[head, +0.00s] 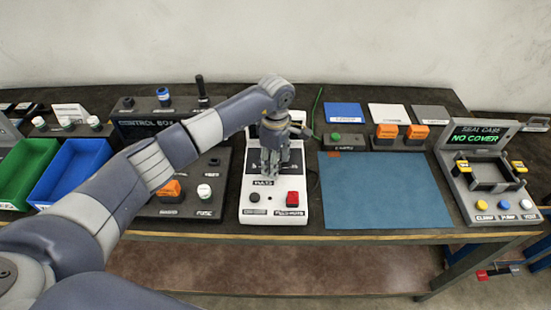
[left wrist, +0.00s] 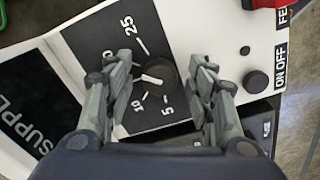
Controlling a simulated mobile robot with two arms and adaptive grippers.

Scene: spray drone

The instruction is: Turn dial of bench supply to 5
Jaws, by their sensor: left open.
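The bench supply (head: 258,208) is a white panel unit at the middle of the bench in the head view. Its dial (left wrist: 166,71) is a dark round knob with a white pointer mark, on a black scale plate in the left wrist view. The figures 25, 10 and 5 are readable around it. The pointer faces left in that view, away from the 5 mark; the figure it faces is partly hidden by a finger. My left gripper (left wrist: 164,84) is open, one finger on each side of the dial; contact is unclear. In the head view my left gripper (head: 275,165) hides the dial.
A red button (head: 293,198) and a dark knob (left wrist: 257,83) by an ON OFF label sit near the dial. A blue mat (head: 375,195) lies right of the supply. Another control box (head: 190,200) stands close on the left, and a seal case (head: 470,205) far right.

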